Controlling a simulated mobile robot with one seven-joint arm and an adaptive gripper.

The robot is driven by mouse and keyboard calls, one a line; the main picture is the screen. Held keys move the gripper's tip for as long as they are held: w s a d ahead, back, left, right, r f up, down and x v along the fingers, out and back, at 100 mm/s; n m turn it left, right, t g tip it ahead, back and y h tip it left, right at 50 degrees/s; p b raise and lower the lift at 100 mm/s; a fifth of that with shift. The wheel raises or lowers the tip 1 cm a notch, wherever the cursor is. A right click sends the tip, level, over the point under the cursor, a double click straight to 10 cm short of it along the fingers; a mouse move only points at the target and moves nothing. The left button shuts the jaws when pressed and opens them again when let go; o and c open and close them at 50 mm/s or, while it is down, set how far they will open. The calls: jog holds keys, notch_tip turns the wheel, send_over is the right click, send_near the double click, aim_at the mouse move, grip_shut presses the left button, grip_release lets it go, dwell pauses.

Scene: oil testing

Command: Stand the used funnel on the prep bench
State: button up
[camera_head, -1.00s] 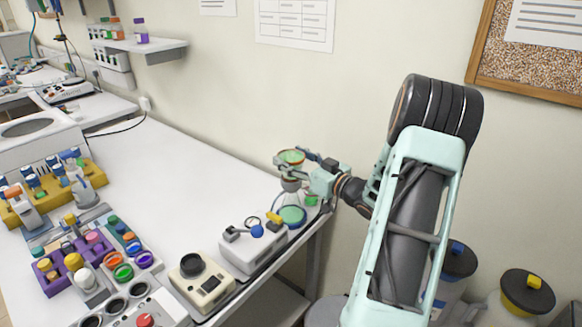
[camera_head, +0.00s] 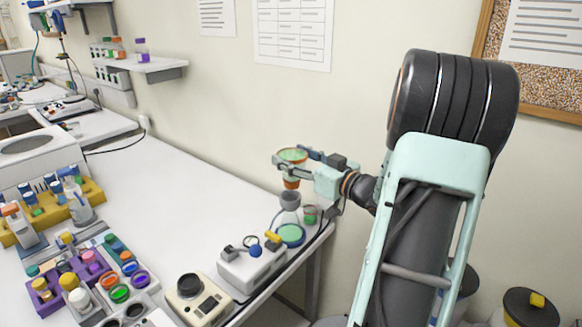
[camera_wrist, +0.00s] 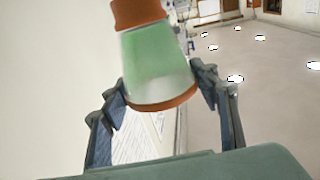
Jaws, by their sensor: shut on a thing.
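The used funnel (camera_head: 292,155) is orange-rimmed with a green inside, and its orange stem points down. In the wrist view the funnel (camera_wrist: 155,58) lies between the two fingers, which press on its sides near the orange rim. My gripper (camera_head: 290,168) is shut on it above the right end of the white bench (camera_head: 185,185). Just below the stem is a grey cup-like neck (camera_head: 290,200); the stem appears clear of it or barely above it. I cannot tell whether this white bench is the prep bench.
A green-topped round vessel (camera_head: 290,235) and a small green-filled jar (camera_head: 310,214) stand by the neck. A white instrument (camera_head: 250,268), a black-topped device (camera_head: 195,297) and a purple rack (camera_head: 65,285) line the front. The bench middle is clear. A shelf (camera_head: 150,66) hangs on the wall.

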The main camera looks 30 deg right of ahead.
jog(key=s+a+r, duration=0.1)
jog(key=s, duration=0.1)
jog(key=s+a+r, duration=0.1)
jog(key=s, duration=0.2)
jog(key=s+a+r, duration=0.2)
jog(key=s, duration=0.1)
jog(key=shift+s+r, duration=0.1)
jog(key=shift+s, duration=0.1)
